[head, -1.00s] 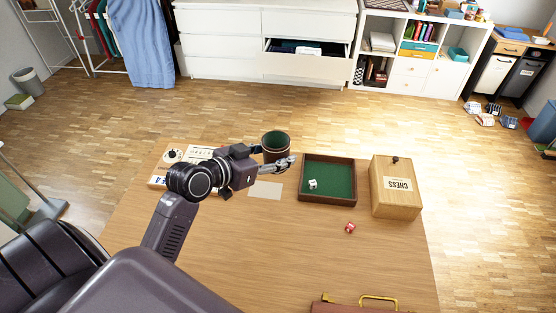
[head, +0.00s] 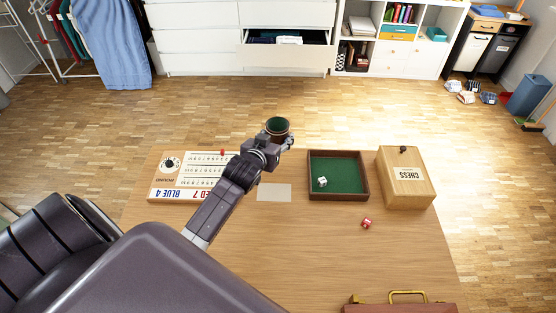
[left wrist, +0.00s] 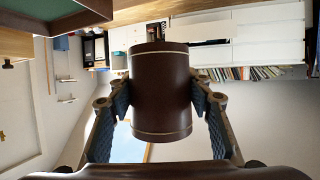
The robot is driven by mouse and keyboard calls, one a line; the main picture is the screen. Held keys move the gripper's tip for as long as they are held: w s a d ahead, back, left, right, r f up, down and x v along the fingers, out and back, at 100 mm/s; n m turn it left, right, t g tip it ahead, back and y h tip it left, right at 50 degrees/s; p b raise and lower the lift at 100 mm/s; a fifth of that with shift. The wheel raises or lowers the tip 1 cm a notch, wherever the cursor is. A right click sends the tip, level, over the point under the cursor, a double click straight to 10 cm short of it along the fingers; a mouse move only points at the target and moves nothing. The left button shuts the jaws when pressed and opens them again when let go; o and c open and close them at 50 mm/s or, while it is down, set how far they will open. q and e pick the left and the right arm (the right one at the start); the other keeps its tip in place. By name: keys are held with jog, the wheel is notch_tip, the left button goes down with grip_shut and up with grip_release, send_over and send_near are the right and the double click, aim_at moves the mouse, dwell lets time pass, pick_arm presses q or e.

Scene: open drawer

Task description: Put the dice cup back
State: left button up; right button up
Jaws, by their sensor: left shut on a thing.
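The dice cup (head: 277,127) is dark brown with a green inside, its mouth facing up in the head view. My left gripper (head: 283,143) is shut on it, near the table's far edge, beyond a pale rectangle (head: 274,192) on the tabletop. In the left wrist view the brown cup (left wrist: 161,95) sits between both fingers of the gripper (left wrist: 162,104), one on each side. The cup's underside is hidden in the head view. My right gripper is not in view.
A drawer (head: 288,56) stands open across the floor.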

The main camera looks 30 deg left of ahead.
pick_arm(q)
jog(key=f, duration=0.6)
jog(key=shift+a+f, duration=0.15)
jog(key=shift+a, duration=0.05)
jog(key=shift+f, duration=2.4)
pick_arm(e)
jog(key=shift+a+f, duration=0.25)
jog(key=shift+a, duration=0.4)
pick_arm(q)
jog(key=shift+b, duration=0.3)
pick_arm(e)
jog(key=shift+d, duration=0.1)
pick_arm(q)
jog(key=shift+f, duration=0.15)
jog(key=o, duration=1.2)
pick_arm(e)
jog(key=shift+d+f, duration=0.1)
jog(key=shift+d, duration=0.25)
